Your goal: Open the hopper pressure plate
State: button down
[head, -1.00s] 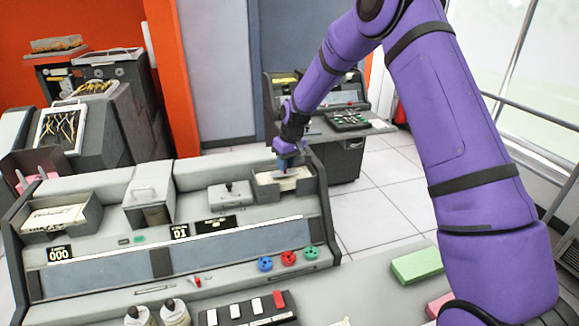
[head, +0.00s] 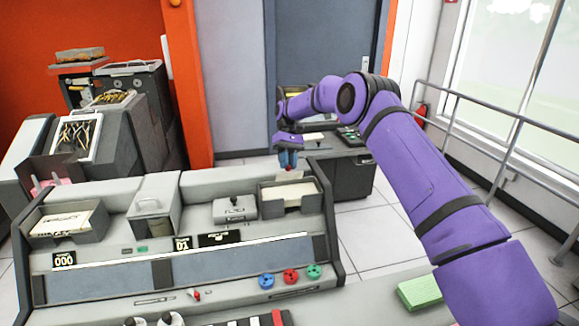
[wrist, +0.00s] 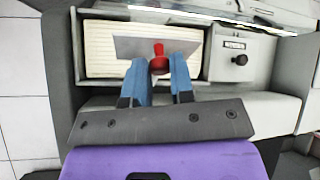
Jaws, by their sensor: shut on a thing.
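The hopper (head: 290,207) is the open grey tray at the right end of the console, holding a stack of cream cards (wrist: 100,50). In the wrist view, the pressure plate (wrist: 130,47) is a flat grey plate with a red knob (wrist: 159,50), in front of part of the card stack. My gripper (wrist: 158,68) is shut on the red knob, one blue finger on each side. In the head view my gripper (head: 288,160) is above the hopper's back. The plate is too small there to judge its tilt.
A grey box with a black knob (wrist: 240,60) is beside the hopper. A left tray (head: 62,220) holds cards. Blue, red and green buttons (head: 291,276) sit on the console front. A second desk (head: 350,180) stands behind.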

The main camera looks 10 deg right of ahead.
jog(key=shift+w+g, duration=0.4)
jog(key=shift+g, duration=0.2)
